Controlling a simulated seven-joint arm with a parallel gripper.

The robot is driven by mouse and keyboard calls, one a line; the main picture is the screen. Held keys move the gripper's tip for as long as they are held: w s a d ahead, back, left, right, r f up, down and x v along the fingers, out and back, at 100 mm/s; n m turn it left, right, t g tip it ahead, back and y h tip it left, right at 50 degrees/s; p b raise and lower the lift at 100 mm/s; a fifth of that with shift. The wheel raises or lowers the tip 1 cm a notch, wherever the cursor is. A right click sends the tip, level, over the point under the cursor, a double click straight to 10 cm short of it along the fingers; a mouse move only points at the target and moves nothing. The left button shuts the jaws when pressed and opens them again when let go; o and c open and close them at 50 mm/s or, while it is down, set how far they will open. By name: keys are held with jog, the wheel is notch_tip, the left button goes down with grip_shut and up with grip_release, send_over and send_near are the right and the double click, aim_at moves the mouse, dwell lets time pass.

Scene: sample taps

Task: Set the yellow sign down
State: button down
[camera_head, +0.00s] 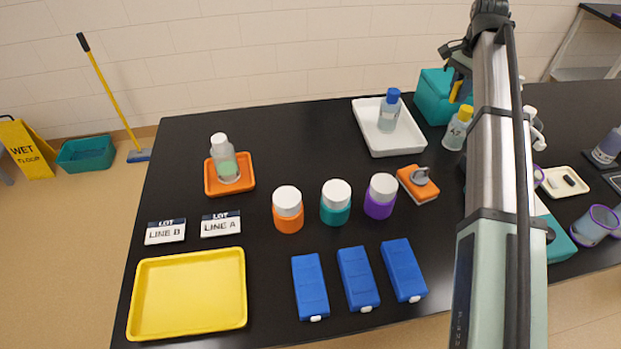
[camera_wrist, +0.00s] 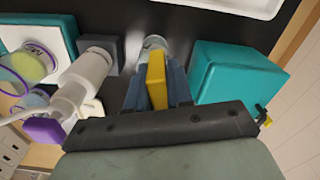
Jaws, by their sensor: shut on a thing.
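The yellow sign (camera_wrist: 156,80) is between the two fingers of my gripper (camera_wrist: 157,88), which is shut on it; only a narrow yellow face shows in the wrist view. In the head view a small yellow part of the sign (camera_head: 455,91) shows beside my arm, in front of the teal box (camera_head: 433,98). My gripper (camera_head: 459,80) is partly hidden there by my arm. The sign appears held above the black table (camera_head: 260,130); its lower end and its height over the table cannot be told.
A yellow-capped bottle (camera_head: 459,127) stands near the teal box. A white tray (camera_head: 369,119) with a blue-capped bottle lies to the left. Several jars, blue cases and a yellow tray (camera_head: 187,293) lie further left. A wet-floor stand (camera_head: 27,148) is on the floor. Table between tray and jars is clear.

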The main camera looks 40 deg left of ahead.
jog(key=s+a+n, duration=0.2)
jog(key=s+a, duration=0.7)
jog(key=a, duration=0.1)
jog(key=n, duration=0.4)
send_over(306, 179)
notch_tip(306, 179, down, 4)
jog(key=shift+f, duration=5.8)
jog(key=shift+f, duration=0.1)
jog(key=c, duration=1)
grip_release()
